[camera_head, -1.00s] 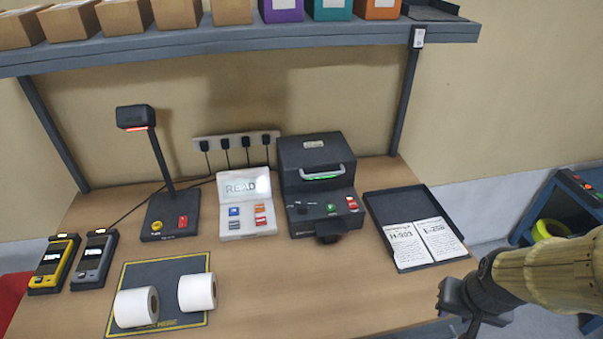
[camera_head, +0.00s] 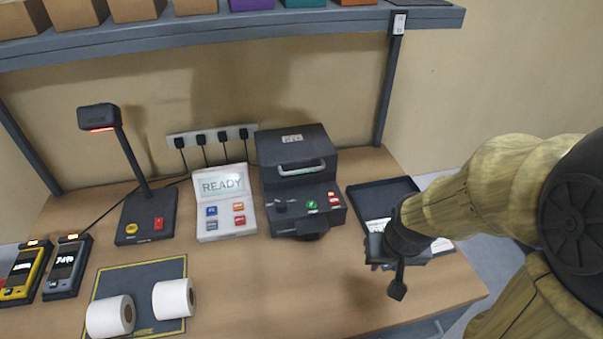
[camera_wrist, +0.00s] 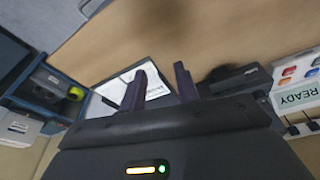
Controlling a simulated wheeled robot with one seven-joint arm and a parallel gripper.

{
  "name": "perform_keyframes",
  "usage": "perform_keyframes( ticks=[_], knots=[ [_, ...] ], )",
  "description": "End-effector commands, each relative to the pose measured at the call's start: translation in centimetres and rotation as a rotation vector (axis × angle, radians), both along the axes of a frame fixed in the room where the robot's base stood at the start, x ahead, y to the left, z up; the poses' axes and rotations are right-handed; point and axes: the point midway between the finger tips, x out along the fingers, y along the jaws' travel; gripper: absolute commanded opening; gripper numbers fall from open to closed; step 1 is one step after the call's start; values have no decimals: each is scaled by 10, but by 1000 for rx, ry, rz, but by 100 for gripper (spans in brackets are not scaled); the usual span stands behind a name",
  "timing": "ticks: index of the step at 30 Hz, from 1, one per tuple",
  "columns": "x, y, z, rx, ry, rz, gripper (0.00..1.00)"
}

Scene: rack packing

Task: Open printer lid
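The black label printer (camera_head: 300,178) stands on the table against the back wall, with its lid down and a light handle (camera_head: 302,167) across the lid's front. Buttons and a knob sit on its lower front. My gripper (camera_head: 385,262) is to the right of the printer and in front of it, above the table, covering part of the paper tray. In the wrist view my two dark fingers (camera_wrist: 160,86) are apart with nothing between them. A dark part of the printer (camera_wrist: 240,80) shows beyond the right finger there.
A display panel (camera_head: 222,184) reading READY stands left of the printer, then a lamp-like scanner (camera_head: 145,215). Two paper rolls (camera_head: 174,298) lie on a mat. A dark tray (camera_head: 383,193) with papers is on the right. A shelf (camera_head: 250,27) overhangs the back.

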Motion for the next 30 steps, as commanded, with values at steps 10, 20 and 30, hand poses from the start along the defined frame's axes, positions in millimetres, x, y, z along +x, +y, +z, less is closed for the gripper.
perform_keyframes(
  ticks=[10,20,30],
  knots=[
    [11,-4,-8,-7,-32,-12,32],
    [85,-9,-54,74,-289,-67,32],
    [136,29,-87,505,-534,-140,32]
  ],
)
